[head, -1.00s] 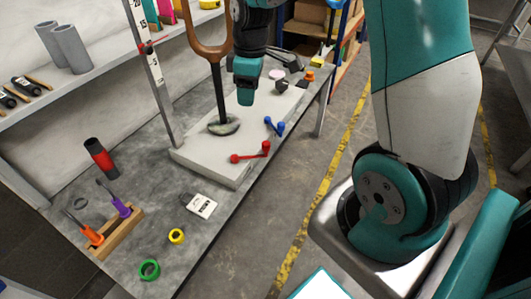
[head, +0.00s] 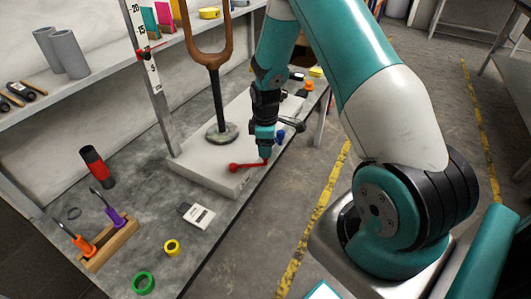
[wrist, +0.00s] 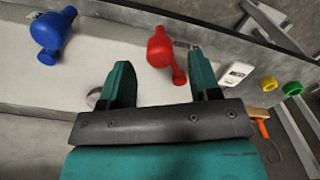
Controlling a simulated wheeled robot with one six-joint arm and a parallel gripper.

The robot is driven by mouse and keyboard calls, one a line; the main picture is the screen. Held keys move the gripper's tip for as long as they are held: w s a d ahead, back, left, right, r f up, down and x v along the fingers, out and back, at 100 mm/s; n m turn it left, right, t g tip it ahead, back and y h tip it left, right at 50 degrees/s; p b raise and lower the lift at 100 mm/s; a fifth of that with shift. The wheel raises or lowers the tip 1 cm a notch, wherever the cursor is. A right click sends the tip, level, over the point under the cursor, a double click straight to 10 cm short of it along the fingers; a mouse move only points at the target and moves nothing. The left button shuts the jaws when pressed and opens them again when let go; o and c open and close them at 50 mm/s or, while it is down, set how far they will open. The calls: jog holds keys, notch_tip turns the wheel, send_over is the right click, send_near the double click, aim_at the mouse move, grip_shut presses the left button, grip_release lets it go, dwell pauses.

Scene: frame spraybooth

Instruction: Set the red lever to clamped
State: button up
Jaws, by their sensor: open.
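The red lever (head: 246,167) sits at the near edge of the pale grey block (head: 205,172). Its ball end points left in the head view, and its other end is partly hidden by my gripper (head: 265,154). In the wrist view the red lever (wrist: 160,50) lies ahead, between the lines of the two fingers of my gripper (wrist: 160,65), nearer the right one. My gripper is open and empty, low over the lever. I cannot tell whether a finger touches it.
A blue lever (head: 280,135) is just beyond my gripper on the block; the wrist view shows it left (wrist: 48,38). A large brown fork on a black stem (head: 217,95) stands on the block. A white card (head: 199,214) and yellow ring (head: 172,247) lie in front.

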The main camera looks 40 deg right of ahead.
jog(key=shift+f, duration=1.65)
grip_shut()
